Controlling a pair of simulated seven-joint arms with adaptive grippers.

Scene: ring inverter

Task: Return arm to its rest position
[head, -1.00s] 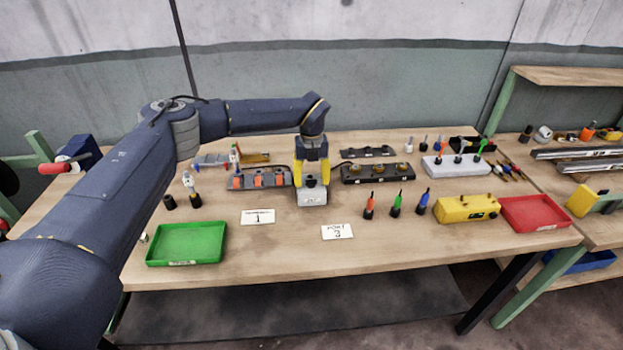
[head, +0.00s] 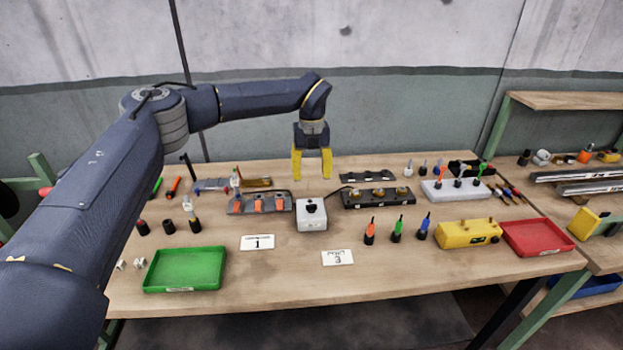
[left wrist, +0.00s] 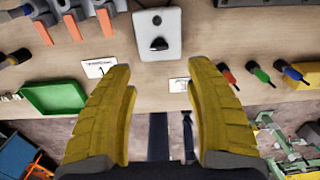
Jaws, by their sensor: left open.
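My left gripper (head: 311,172) has yellow fingers spread apart with nothing between them. It hangs in the air above the back middle of the workbench (head: 300,265), fingers pointing down. Its fingers also fill the lower part of the left wrist view (left wrist: 165,110). A white box with a black knob (head: 311,218) stands on the bench below and in front of the gripper, apart from it. The same white box (left wrist: 157,36) shows at the top middle of the left wrist view. My left arm (head: 110,165) reaches in from the left, its elbow high. My right gripper is not in view.
A green tray (head: 185,283) lies front left, a red tray (head: 538,252) at the right, beside a yellow box (head: 468,233). Racks (head: 378,198) and small tools (head: 397,230) stand around the white box. Air above the bench is clear; a concrete wall stands behind.

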